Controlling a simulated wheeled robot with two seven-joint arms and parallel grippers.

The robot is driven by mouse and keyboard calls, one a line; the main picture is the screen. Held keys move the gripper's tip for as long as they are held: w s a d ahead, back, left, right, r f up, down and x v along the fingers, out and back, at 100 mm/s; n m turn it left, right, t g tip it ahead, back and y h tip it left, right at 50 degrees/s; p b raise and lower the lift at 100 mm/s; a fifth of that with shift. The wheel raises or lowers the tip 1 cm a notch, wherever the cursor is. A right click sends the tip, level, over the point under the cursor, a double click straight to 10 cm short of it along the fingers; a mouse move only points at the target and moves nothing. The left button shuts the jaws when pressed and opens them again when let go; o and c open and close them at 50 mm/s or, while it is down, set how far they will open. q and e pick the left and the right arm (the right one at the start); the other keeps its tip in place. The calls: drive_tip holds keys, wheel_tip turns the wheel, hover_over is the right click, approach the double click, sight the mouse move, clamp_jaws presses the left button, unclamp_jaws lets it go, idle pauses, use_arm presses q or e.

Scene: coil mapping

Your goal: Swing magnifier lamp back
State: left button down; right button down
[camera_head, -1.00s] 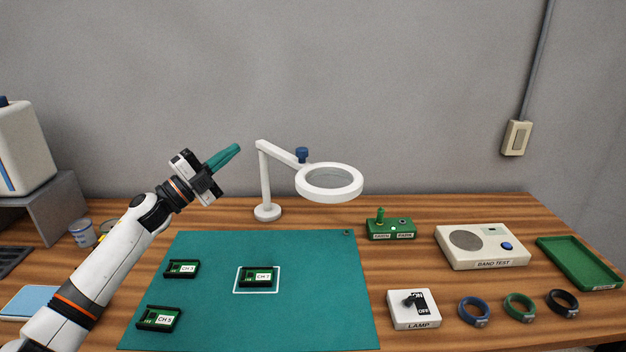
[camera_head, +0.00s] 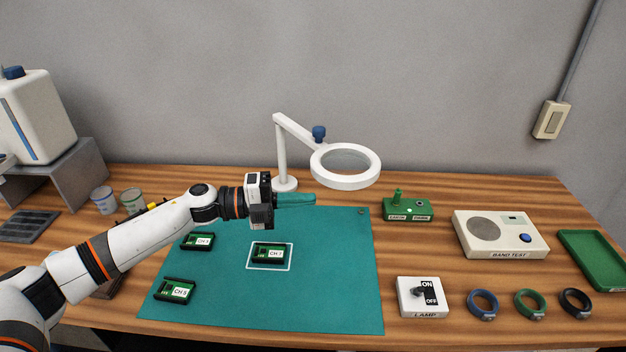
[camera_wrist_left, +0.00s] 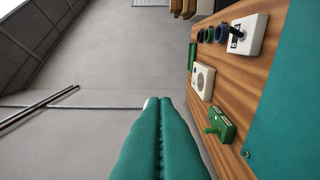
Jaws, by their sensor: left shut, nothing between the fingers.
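The white magnifier lamp (camera_head: 346,182) stands at the back of the table, its ring lens to the right of its post and a blue knob (camera_head: 319,132) on its arm. Its ring hangs above the back right part of the green mat. My left gripper (camera_head: 314,199) has teal fingers, shut and empty, pointing right just in front of the lamp's post and lower than the ring. The fingers also fill the middle of the left wrist view (camera_wrist_left: 160,140). The lamp is not clearly seen in that view. My right gripper is not in view.
The green mat (camera_head: 330,290) holds several small boards, including CH 7 (camera_head: 268,253) in a white outline. A green box (camera_head: 408,210), the band tester (camera_head: 500,235), the lamp switch (camera_head: 423,297), three bands and a green tray (camera_head: 595,262) are at right.

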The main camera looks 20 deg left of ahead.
sight(336, 188)
use_arm(q)
drive_tip(key=w, duration=0.2)
drive_tip(key=w+d+p, duration=0.1)
drive_tip(key=shift+w+d, duration=0.1)
drive_tip(key=shift+w, duration=0.25)
